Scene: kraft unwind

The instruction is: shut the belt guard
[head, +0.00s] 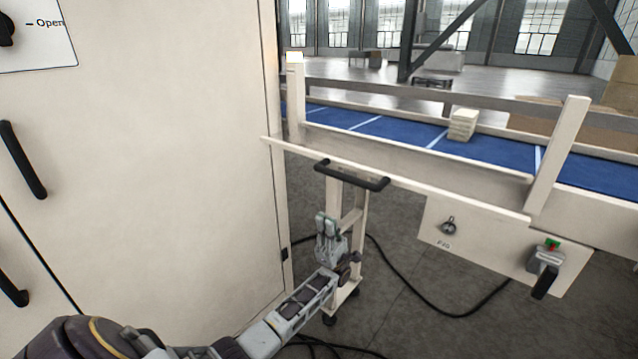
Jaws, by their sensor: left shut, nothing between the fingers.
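The belt guard (430,187) is a long cream panel along the near side of the blue conveyor belt (385,127). A black bar handle (352,175) is fixed at its near edge, toward the left end. The guard appears to stick out toward me, leaving the belt uncovered between two upright posts; its exact tilt is hard to tell. My left gripper (328,222) is shut and empty, pointing up. In the picture it is just below the handle, with a visible gap between them. My right gripper is out of view.
A tall cream cabinet (150,180) with black handles fills the left side, close to my left arm. A control plate (480,245) with a knob and switch hangs at the right. Cables cross the floor.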

